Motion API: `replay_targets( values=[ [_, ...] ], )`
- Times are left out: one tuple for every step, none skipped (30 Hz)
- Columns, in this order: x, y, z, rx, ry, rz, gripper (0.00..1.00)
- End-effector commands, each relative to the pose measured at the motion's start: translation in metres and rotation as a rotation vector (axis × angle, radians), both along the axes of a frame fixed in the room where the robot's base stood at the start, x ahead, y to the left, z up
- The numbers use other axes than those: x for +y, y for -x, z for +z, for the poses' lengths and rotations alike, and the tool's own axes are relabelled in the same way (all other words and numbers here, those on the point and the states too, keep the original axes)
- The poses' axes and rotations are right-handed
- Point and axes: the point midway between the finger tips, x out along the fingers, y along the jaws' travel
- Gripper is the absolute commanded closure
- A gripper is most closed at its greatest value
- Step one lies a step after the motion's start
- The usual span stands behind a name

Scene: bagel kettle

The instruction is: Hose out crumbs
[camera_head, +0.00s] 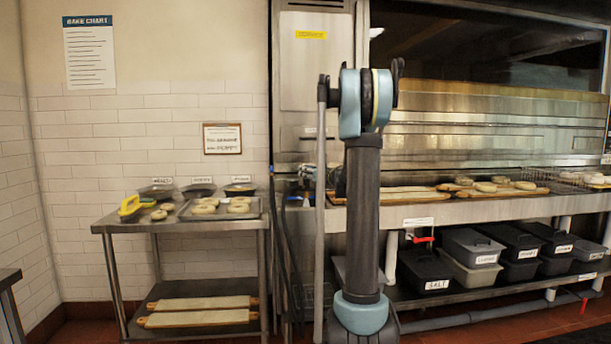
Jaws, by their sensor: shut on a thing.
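My arm stands upright in the middle of the view, and its blue and black joint covers most of my gripper (335,97). Dark parts show on both sides of that joint. On the left they meet the dark top of a long thin grey rod (320,220), which hangs straight down past the bottom edge. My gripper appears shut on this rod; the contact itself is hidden. I cannot tell if the rod is a hose or a wand. Thin dark hoses (277,225) hang beside the left steel table. Crumbs are too small to make out.
The left steel table (100,226) holds a tray of bagels (238,207), dark pans and a yellow-handled item (130,206); boards (200,318) lie below. The right counter (500,211) carries bagels on boards. Dark bins (423,270) and a red handle (421,238) are under it.

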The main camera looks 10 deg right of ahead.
Motion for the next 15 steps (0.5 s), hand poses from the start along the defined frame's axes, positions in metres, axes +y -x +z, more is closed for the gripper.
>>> replay_targets(
  values=[
    [-0.0001,0.0018,0.0001,0.000,0.000,0.000,1.00],
    [0.0000,0.0028,0.0001,0.000,0.000,0.000,1.00],
    [-0.0001,0.0040,0.0001,0.000,0.000,0.000,1.00],
    [0.0000,0.0050,0.0001,0.000,0.000,0.000,1.00],
    [0.0000,0.0061,0.0001,0.000,0.000,0.000,1.00],
    [0.0000,0.0074,0.0001,0.000,0.000,0.000,1.00],
    [0.0001,0.0084,0.0001,0.000,0.000,0.000,1.00],
    [0.0001,0.0094,0.0001,0.000,0.000,0.000,1.00],
    [0.0001,0.0107,0.0001,0.000,0.000,0.000,1.00],
    [0.0002,0.0088,0.0000,0.000,0.000,0.000,1.00],
    [0.0001,0.0075,0.0001,0.000,0.000,0.000,1.00],
    [0.0001,0.0060,0.0001,0.000,0.000,0.000,1.00],
    [0.0001,0.0049,0.0001,0.000,0.000,0.000,1.00],
    [0.0001,0.0039,0.0001,0.000,0.000,0.000,1.00],
    [0.0001,0.0026,0.0002,0.000,0.000,0.000,1.00]
  ],
)
